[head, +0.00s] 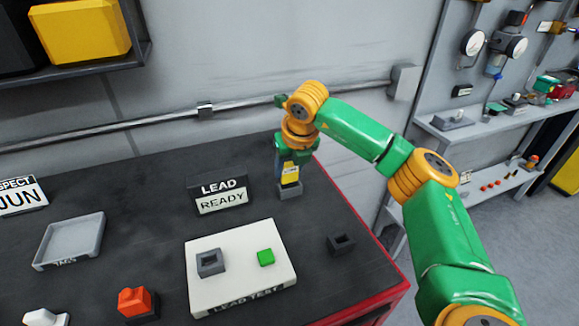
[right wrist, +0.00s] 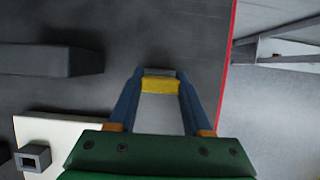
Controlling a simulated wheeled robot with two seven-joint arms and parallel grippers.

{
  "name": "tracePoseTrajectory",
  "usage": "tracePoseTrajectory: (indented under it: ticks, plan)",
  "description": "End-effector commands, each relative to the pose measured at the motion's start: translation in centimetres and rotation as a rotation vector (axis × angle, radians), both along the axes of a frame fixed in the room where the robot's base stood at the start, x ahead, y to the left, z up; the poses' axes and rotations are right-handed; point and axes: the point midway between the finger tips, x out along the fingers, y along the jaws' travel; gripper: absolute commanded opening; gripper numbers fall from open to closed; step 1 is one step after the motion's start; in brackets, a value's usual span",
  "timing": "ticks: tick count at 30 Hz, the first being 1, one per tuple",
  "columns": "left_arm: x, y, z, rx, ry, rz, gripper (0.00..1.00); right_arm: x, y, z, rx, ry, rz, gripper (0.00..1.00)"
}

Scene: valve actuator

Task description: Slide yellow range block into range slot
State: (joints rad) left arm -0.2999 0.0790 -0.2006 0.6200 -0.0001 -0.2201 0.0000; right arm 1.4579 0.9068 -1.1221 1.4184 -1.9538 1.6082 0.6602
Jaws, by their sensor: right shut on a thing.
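The yellow range block (head: 290,178) is between the blue fingers of my right gripper (head: 288,170), which is shut on it at the back right of the bench. A small grey holder (head: 290,191) is right under the block; I cannot tell whether they touch. In the right wrist view the block (right wrist: 160,85) spans the gap between the fingertips (right wrist: 160,90). A grey open socket (head: 210,263) is on the white LEAD TEST board, and a dark open socket (head: 341,244) is to the board's right. No range label is readable. My left gripper is out of view.
The white board (head: 240,285) also carries a green block (head: 266,257). A LEAD READY sign (head: 220,195) stands left of my right gripper. A grey tray (head: 70,242) and a red-orange block (head: 134,300) are at left. The bench's red edge (head: 372,307) is at right.

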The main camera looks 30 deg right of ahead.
Motion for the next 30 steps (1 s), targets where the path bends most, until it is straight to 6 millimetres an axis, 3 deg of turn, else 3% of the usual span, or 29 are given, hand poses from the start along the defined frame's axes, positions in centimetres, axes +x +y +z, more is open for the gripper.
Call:
tracePoseTrajectory:
  ticks: [30]
  plan:
    - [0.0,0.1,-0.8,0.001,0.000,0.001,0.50,0.0,0.0,-1.0,0.000,0.000,0.000,0.00]
